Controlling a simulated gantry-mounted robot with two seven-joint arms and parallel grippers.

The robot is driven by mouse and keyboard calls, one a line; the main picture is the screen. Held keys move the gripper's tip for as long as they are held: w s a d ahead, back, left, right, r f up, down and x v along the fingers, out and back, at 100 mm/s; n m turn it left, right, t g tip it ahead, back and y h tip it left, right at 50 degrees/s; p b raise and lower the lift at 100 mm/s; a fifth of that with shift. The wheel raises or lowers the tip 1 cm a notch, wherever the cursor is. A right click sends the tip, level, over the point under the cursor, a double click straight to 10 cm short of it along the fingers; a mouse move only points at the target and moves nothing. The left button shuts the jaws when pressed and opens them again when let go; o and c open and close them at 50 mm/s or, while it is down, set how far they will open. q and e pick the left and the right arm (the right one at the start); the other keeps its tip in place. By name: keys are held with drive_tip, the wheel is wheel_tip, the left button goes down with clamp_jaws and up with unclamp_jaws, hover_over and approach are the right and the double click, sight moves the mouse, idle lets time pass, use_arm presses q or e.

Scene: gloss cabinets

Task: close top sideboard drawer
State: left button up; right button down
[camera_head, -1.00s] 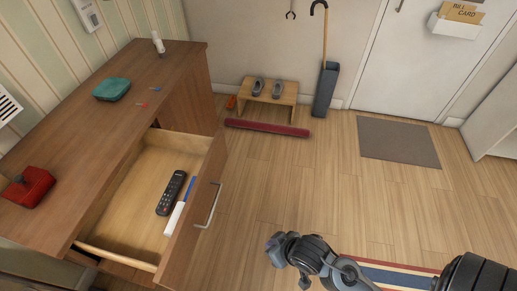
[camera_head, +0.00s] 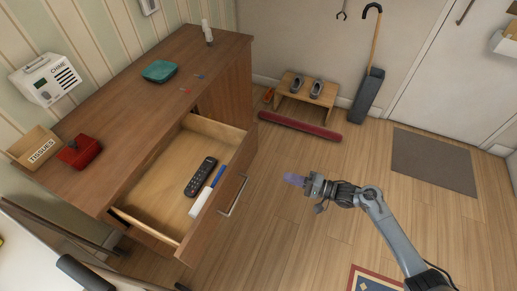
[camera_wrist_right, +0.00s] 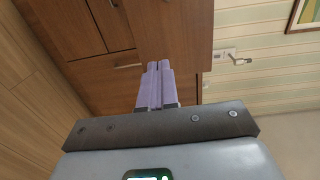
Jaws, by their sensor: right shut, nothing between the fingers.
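The top sideboard drawer (camera_head: 150,197) stands pulled well out of the wooden sideboard (camera_head: 125,100) in the head view. Its front carries a pale bar handle (camera_head: 233,195). A black remote (camera_head: 201,177) and a white-and-blue item (camera_head: 207,195) lie inside it. My right gripper (camera_head: 293,180) is to the right of the drawer front, apart from it in the head view. Its pale purple fingers are together and empty. In the wrist view the fingers (camera_wrist_right: 157,82) point toward brown wooden panels. My left gripper is not in view.
A red box (camera_head: 80,151), a tissue box (camera_head: 36,148), a teal case (camera_head: 160,71) and a white bottle (camera_head: 207,32) stand on the sideboard top. A small bench (camera_head: 306,92) with shoes stands behind.

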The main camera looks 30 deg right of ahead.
wheel_tip(320, 180, up, 3)
drive_tip(key=w+d, duration=0.2)
drive_tip(key=b, duration=0.2)
approach(250, 149)
drive_tip(key=x, duration=0.5)
drive_tip(key=shift+f, duration=0.25)
drive_tip(key=shift+w+a+t+b, duration=0.3)
drive_tip(key=shift+w+a+b, duration=0.1)
drive_tip(key=shift+w+a, duration=0.2)
drive_tip(key=shift+w, duration=0.1)
